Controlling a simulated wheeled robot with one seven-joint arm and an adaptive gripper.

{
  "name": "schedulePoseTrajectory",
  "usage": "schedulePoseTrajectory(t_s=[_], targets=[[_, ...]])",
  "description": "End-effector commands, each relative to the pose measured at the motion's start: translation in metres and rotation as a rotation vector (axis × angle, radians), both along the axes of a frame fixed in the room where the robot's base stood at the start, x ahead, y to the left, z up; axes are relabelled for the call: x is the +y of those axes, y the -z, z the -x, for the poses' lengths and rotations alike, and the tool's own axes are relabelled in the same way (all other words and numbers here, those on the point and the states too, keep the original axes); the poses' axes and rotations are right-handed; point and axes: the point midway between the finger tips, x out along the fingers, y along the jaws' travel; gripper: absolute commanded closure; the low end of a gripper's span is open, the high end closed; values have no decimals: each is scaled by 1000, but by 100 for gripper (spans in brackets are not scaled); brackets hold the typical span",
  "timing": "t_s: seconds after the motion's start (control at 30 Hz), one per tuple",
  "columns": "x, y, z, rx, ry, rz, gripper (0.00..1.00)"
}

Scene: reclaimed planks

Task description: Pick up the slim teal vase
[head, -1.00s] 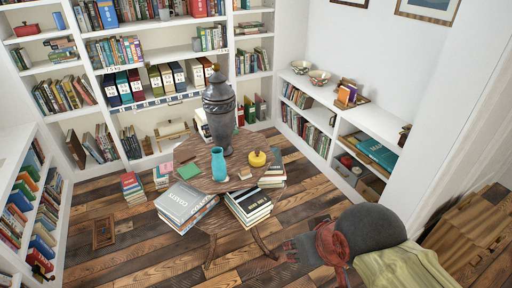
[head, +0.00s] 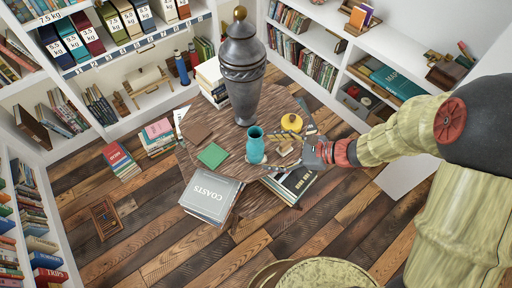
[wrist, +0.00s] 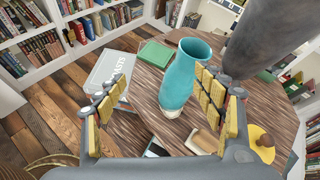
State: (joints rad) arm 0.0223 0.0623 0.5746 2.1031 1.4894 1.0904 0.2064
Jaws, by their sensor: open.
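My gripper (head: 284,166) is open, reaching in from the right at about table height. In the wrist view the vase (wrist: 183,78) shows between the yellow-padded fingers (wrist: 160,88), closer to the right finger. I cannot tell whether the right finger touches it. Nothing is held. The vase's open mouth faces up and its lower part is in view.
A tall grey urn (head: 241,80) stands behind the vase. A green book (head: 212,155) lies left. Book stacks (head: 213,195) stand by the table; shelves line the walls.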

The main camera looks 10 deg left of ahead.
Motion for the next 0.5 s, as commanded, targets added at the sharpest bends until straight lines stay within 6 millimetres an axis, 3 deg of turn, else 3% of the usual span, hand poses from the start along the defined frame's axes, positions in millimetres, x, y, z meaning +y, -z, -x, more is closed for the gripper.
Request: schedulePoseTrajectory(t_s=[0.03,0.2,0.5], targets=[[1,16,-9,59,63,-33,31],[-1,46,-31,169,216,-106,31],[16,65,-44,201,265,-128,31]])
